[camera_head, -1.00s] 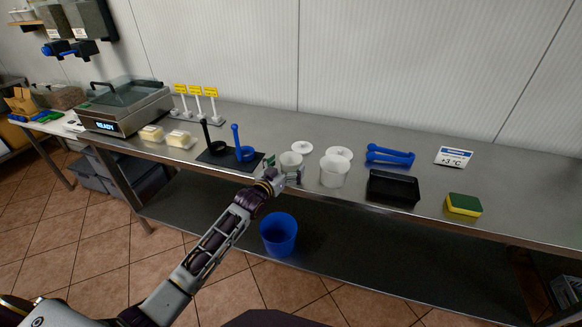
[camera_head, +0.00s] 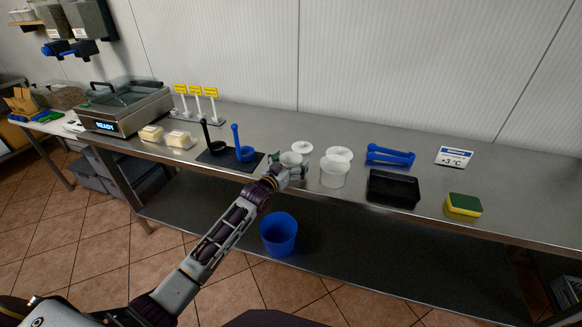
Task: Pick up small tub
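The small tub (camera_head: 291,158), white and open-topped, stands upright near the front edge of the steel counter. My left gripper (camera_head: 291,166) reaches it from the front with its fingers spread, one on each side of the tub. The gripper hides the tub's lower part, and I cannot see whether the fingers touch its wall. A larger white tub (camera_head: 332,176) stands just to the right of the gripper. My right gripper is not in view.
Two white lids (camera_head: 302,147) (camera_head: 339,153) lie behind the tubs. A dark mat with a blue scoop (camera_head: 245,154) and a black one is close on the left.

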